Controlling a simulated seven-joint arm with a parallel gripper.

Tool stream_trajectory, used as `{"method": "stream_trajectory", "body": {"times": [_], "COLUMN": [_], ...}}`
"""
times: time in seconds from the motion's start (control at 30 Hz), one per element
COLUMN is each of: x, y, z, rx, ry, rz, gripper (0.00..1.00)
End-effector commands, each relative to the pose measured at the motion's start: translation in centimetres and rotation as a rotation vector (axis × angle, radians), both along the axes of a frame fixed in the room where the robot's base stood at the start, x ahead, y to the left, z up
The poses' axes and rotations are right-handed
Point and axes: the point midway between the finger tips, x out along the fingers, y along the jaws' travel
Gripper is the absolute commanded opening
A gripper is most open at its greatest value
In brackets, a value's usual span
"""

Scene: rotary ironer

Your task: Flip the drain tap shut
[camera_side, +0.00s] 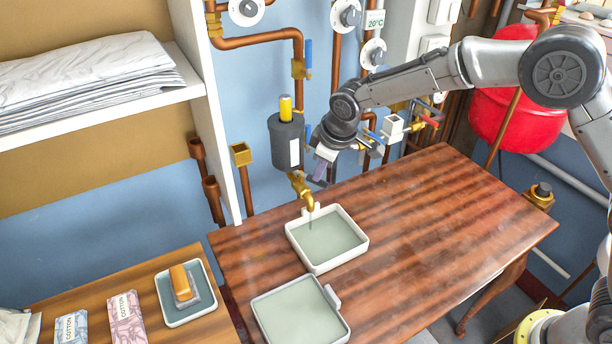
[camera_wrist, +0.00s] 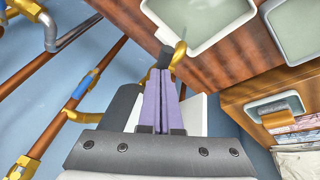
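The brass drain tap (camera_side: 300,186) sits below a dark grey cylinder (camera_side: 286,138) on the blue wall. Its spout (camera_side: 309,203) points down over a white tray (camera_side: 362,246), and a thin stream seems to fall from it. My gripper (camera_side: 321,172) is just right of the tap, close beside it. In the wrist view, the purple fingers (camera_wrist: 162,95) lie together with no clear gap and nothing visible between them. The brass spout (camera_wrist: 179,54) shows just beyond their tips. A dark piece near the tips may be the tap's lever; contact cannot be told.
A second white tray (camera_side: 333,297) sits at the wooden table's front left. Brass-fitted copper pipes (camera_side: 299,70) with blue-handled valves run along the wall behind. A red tank (camera_side: 515,110) stands at the back right. The table's right half (camera_side: 450,210) is clear.

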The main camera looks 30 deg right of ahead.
Motion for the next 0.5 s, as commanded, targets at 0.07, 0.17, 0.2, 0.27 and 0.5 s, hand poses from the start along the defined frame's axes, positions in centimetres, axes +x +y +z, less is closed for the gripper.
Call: {"method": "stream_trajectory", "body": {"times": [0.07, 0.17, 0.2, 0.27, 0.5], "x": [-0.32, -0.30, -0.28, -0.27, -0.22], "y": [-0.33, -0.41, -0.42, -0.44, -0.59], "z": [-0.70, -0.72, -0.72, -0.73, -0.75], "rx": [-0.007, -0.007, -0.007, -0.007, -0.006], "ry": [0.017, 0.017, 0.017, 0.018, 0.018], "rz": [0.006, 0.018, 0.023, 0.031, 0.062], "gripper": [0.00, 0.00, 0.00, 0.00, 0.00]}}
